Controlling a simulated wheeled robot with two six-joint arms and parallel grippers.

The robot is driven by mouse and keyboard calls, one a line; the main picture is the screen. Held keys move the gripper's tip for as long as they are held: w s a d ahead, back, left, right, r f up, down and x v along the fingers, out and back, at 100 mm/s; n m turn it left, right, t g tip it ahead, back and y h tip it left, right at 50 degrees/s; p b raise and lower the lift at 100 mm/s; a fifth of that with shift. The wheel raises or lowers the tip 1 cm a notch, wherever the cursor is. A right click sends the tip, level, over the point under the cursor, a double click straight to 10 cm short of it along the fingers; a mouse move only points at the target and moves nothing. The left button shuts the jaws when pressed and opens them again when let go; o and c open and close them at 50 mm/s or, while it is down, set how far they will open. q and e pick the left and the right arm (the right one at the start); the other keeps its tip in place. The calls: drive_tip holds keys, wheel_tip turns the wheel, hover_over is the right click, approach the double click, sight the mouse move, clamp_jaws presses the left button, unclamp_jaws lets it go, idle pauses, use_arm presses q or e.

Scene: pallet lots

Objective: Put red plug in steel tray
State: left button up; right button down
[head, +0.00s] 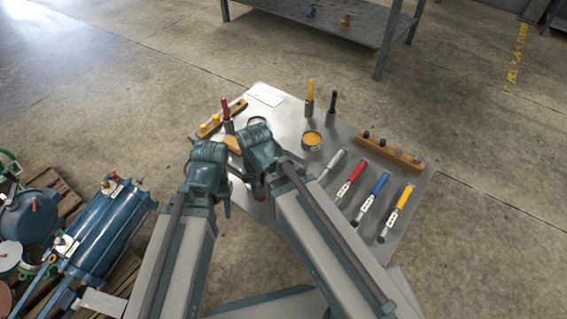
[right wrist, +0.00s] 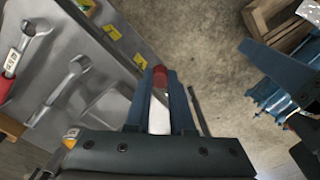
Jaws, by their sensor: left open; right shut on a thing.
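In the right wrist view my right gripper (right wrist: 160,95) is shut on the red plug (right wrist: 160,74), whose red end shows between the fingertips above a pale part. I cannot clearly tell which item is the steel tray; a pale rectangular piece (head: 265,94) lies at the table's far left.
Coloured-handled tools, one red (head: 350,176), lie at the table's right. Wooden racks stand left (head: 222,119) and right (head: 388,151). Red (head: 226,107), yellow (head: 310,91) and black (head: 333,99) uprights stand near a yellow-filled dish (head: 312,139). A blue cylinder (head: 108,230) lies lower left.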

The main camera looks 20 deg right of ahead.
drive_tip(key=w+d, duration=0.3)
drive_tip(key=w, duration=0.1)
drive_tip(key=w+d+f+b, duration=0.1)
drive_tip(key=w+d, duration=0.6)
drive_tip(key=w, duration=0.1)
drive_tip(key=shift+d+f, duration=0.2)
drive_tip(key=shift+f, duration=0.1)
wheel_tip(320, 180, down, 4)
drive_tip(key=b, duration=0.4)
drive_tip(key=shift+r, duration=0.25)
drive_tip(key=c, duration=0.8)
unclamp_jaws()
wheel_tip(320, 180, up, 12)
drive_tip(key=p, duration=1.2)
